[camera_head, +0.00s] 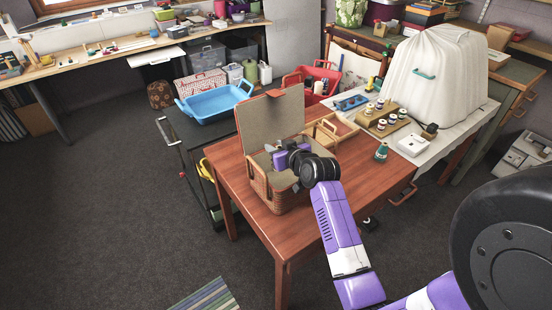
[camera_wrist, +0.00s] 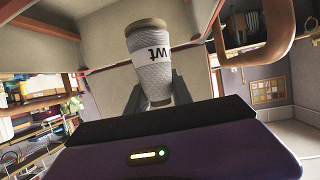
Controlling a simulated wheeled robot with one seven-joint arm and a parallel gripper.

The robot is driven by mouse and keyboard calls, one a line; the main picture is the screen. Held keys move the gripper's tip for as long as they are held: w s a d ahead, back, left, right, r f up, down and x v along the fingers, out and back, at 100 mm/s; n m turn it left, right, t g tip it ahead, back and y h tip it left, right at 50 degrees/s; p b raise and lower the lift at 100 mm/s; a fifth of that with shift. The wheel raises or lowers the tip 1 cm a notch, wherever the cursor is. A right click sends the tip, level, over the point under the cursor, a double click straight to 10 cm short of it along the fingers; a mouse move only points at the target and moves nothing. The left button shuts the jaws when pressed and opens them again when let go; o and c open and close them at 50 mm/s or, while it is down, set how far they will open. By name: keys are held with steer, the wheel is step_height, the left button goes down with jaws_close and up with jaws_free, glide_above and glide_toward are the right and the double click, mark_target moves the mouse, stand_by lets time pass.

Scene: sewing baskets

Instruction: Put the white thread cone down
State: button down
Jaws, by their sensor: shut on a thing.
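The white thread cone (camera_wrist: 148,48) shows in the wrist view, with a white label whose letters appear upside down and a brownish end at the top of the picture. My gripper (camera_wrist: 157,88) is shut on it, with a dark finger on each side. In the head view, my gripper (camera_head: 284,157) is at the opening of a wicker basket (camera_head: 262,187), which stands on the red-brown table with its lid (camera_head: 270,122) raised. The cone cannot be made out in the head view. I cannot tell whether it touches the basket.
A small open wooden box (camera_head: 329,133) stands right of the basket. A spool rack (camera_head: 384,122) and a covered machine (camera_head: 440,70) are beyond. A blue tray (camera_head: 213,103) is left.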

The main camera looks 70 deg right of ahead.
step_height(320, 180, down, 5)
steer(key=shift+r, duration=0.15)
stand_by(0.3)
steer(key=shift+f+b, duration=0.45)
steer(key=shift+f, duration=0.2)
steer(key=c, duration=1.1)
jaws_free()
